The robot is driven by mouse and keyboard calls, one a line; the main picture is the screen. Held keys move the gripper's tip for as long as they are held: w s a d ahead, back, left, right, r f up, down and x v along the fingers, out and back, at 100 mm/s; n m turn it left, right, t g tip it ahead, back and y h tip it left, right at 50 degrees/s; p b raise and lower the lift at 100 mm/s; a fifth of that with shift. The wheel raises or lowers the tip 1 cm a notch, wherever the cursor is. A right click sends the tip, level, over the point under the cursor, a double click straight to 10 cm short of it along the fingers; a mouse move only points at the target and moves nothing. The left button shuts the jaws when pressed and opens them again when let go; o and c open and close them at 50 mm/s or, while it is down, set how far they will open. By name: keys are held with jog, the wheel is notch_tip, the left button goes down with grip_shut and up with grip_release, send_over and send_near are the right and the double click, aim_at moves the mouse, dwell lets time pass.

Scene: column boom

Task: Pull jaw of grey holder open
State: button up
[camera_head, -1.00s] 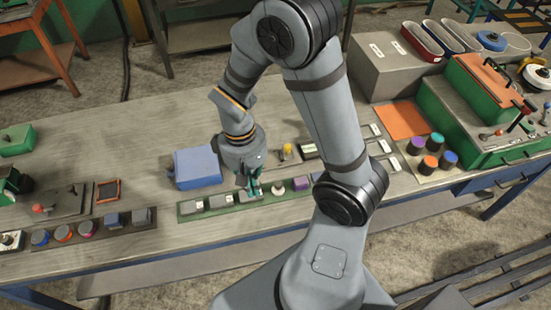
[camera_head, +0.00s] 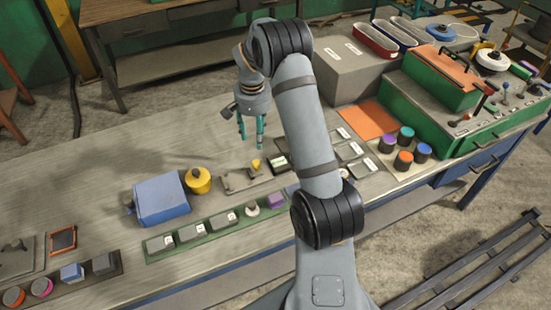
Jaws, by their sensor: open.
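My gripper (camera_head: 251,141) has teal fingers, points down and is open and empty. It hangs above the workbench, just behind a grey base plate (camera_head: 238,183) with a small yellow part (camera_head: 255,165) standing on it. This plate may be the grey holder, but its jaw is too small to make out. A dark block with a pale top (camera_head: 278,162) stands at its right end. Another grey fixture (camera_head: 18,258) is at the far left, partly cut by the picture edge. I cannot tell for sure which one is the grey holder. No contact with my gripper shows.
A blue box (camera_head: 160,198) and a yellow pot (camera_head: 198,180) stand left of the plate. A green rail (camera_head: 170,252) with several grey blocks runs in front. A big grey box (camera_head: 350,72) stands behind right. The bench (camera_head: 120,150) is clear at back left.

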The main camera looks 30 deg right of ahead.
aim_at(256, 162)
jog(key=f+m+p, duration=0.1)
jog(key=f, duration=0.2)
jog(key=s+f+m+p, duration=0.1)
jog(key=f, duration=0.2)
jog(key=a+f+p, duration=0.1)
jog(key=f, duration=0.3)
jog(key=shift+s+m+g, duration=0.2)
jog(key=shift+m+g, duration=0.1)
jog(key=shift+m, duration=0.1)
jog(key=shift+c, duration=1.1)
jog(key=c, duration=0.8)
grip_shut()
